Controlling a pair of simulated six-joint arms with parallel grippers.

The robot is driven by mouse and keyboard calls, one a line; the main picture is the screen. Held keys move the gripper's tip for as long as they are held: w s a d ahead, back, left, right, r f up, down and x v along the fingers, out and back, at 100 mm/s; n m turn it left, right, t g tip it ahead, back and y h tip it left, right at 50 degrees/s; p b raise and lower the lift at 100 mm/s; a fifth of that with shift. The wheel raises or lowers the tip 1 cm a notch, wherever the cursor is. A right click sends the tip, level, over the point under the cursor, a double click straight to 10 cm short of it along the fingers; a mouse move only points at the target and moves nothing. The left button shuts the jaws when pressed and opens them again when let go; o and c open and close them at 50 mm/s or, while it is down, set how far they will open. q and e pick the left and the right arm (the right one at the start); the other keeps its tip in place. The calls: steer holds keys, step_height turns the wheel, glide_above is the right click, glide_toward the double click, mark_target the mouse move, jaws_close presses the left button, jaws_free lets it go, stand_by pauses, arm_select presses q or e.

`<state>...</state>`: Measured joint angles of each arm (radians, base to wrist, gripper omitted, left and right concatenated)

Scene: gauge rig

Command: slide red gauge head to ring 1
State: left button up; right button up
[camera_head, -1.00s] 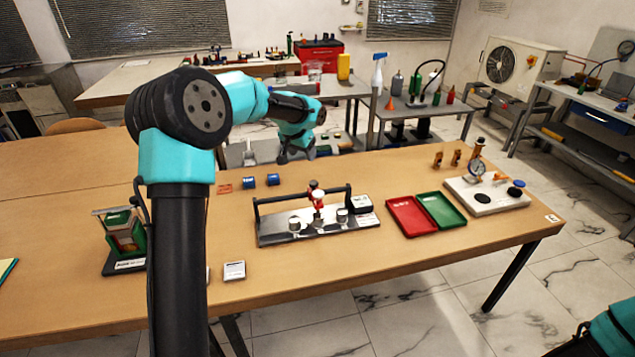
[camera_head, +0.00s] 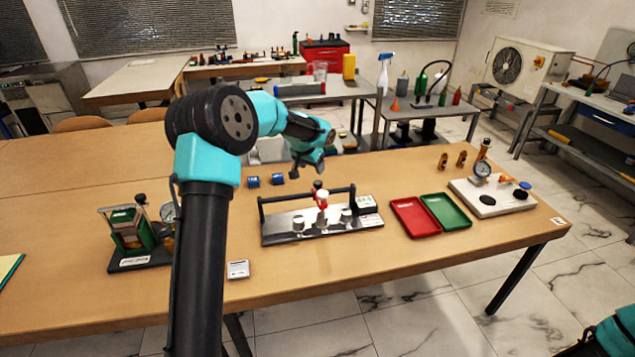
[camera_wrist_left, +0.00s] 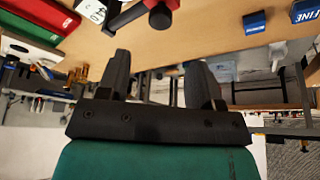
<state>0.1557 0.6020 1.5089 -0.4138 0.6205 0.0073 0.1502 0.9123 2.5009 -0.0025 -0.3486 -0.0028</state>
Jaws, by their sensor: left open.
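The red gauge head (camera_head: 320,195) sits on the dark rail of a metal rig (camera_head: 275,235) in the middle of the table, with a black knob on top. Several silver ring-like posts (camera_head: 298,223) stand on the base below it; I cannot read their numbers. My left gripper (camera_head: 308,168) hangs behind and above the rail, apart from the gauge head. In the left wrist view the left gripper (camera_wrist_left: 158,80) is open with nothing between its fingers. Part of the red gauge head (camera_wrist_left: 128,14) shows at that view's top edge. The right gripper is out of frame.
Red (camera_head: 415,219) and green (camera_head: 447,211) trays lie right of the rig. A white gauge stand (camera_head: 490,199) is farther right. Blue blocks (camera_head: 265,181) lie behind the rig. A green device (camera_head: 133,235) stands at left. The table in front of the rig is mostly clear.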

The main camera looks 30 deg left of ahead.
mark_target(318, 182)
arm_select(q)
steer(key=x, duration=0.9)
steer(key=shift+w+f, duration=0.1)
steer(key=shift+f, duration=0.25)
steer(key=shift+c, duration=0.2)
jaws_close()
